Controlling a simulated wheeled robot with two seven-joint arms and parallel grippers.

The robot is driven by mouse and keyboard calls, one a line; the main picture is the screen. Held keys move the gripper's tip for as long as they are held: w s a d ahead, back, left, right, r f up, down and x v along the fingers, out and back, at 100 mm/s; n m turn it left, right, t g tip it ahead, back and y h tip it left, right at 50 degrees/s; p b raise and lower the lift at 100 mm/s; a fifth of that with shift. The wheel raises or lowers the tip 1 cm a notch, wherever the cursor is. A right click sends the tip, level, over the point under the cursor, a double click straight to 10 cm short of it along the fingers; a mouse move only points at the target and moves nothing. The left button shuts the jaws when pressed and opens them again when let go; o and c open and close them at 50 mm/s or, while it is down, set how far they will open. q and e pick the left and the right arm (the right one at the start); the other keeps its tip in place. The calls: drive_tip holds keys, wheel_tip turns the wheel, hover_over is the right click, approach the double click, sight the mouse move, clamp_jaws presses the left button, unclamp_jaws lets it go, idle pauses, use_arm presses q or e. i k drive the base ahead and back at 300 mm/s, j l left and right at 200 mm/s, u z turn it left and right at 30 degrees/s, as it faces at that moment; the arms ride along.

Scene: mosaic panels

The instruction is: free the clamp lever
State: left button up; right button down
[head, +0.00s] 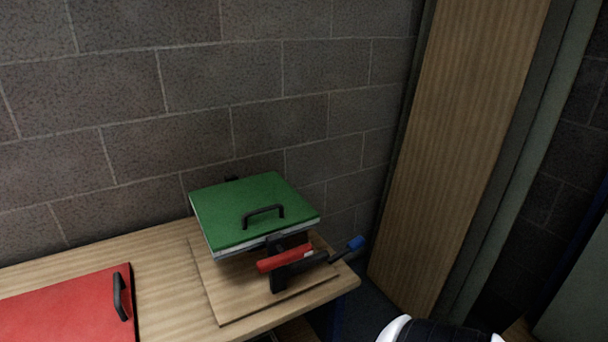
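A clamp stands on a wooden board at the right end of the bench, against the front of a green panel (235,205). It has a black upright bracket (277,282), a red bar (284,258) across it, and a dark arm ending in a blue grip (355,243) that points right past the bench edge. I cannot tell whether the red bar or the blue-tipped arm is the lever. The green panel has a black handle (264,212) and lies over a pale layer. Neither gripper is in view; a white and black part of mine shows at the bottom edge.
A red panel (65,305) with a black handle (119,297) lies on the bench (160,265) at left. A block wall rises behind. A tall wooden panel (460,130) stands at right, beyond a dark gap. Bare bench lies between the red panel and the board (222,300).

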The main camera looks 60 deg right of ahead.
sight(355, 244)
drive_tip(key=z, duration=2.15)
